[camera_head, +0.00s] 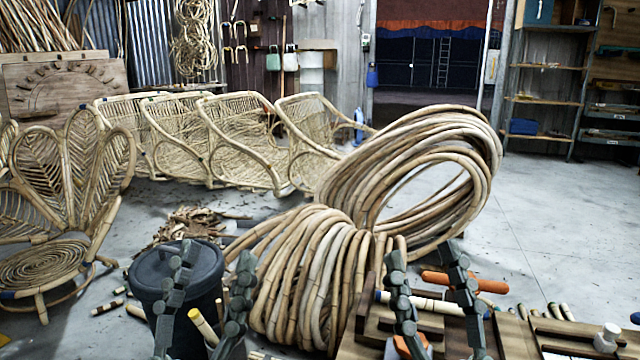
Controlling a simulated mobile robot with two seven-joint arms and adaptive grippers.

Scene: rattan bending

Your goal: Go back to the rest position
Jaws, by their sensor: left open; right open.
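My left gripper (216,252) is at the bottom left of centre, fingers pointing up and spread apart, with nothing held between them. A black lidded bin (150,268) shows behind and between its fingers. My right gripper (425,252) is at the bottom right of centre, also spread and empty. It is over or in front of the wooden workbench (510,335); the exact gap cannot be told. An orange-handled tool (490,285) shows behind its fingers. The arms below the fingers are out of view.
Large bundles of bent rattan (310,270) fill the middle, with a big rattan coil (470,150) behind. Rattan chairs (240,135) stand at the back, and a petal-backed chair (50,265) is at left. Scraps (195,225) lie on the floor. Open concrete floor (560,220) is at right.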

